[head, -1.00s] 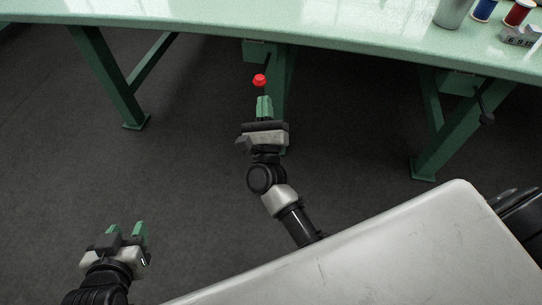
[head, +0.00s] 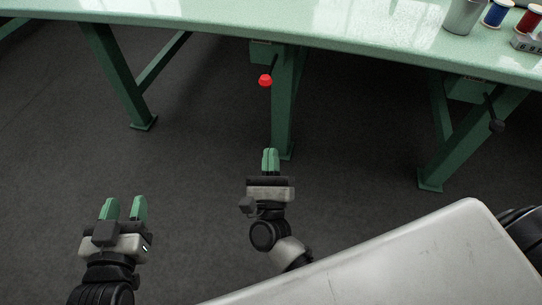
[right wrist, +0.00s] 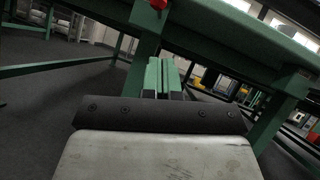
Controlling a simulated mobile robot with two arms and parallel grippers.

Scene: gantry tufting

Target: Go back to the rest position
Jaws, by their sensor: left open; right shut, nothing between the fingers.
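My left gripper (head: 124,209) is at the lower left of the head view, its two green fingers apart and nothing between them. My right gripper (head: 270,161) is near the middle of the head view, its green fingers together and empty. In the right wrist view its closed fingers (right wrist: 161,76) point toward the underside of the table. Both grippers are over open floor, in front of the table and apart from it.
A pale green table (head: 250,22) with green legs (head: 284,105) runs across the top. A red knob (head: 265,80) shows below its edge, beyond my right gripper. A grey cup (head: 462,16), a blue spool (head: 497,13) and a red spool (head: 529,20) stand on the table at right. Dark floor is clear between the grippers.

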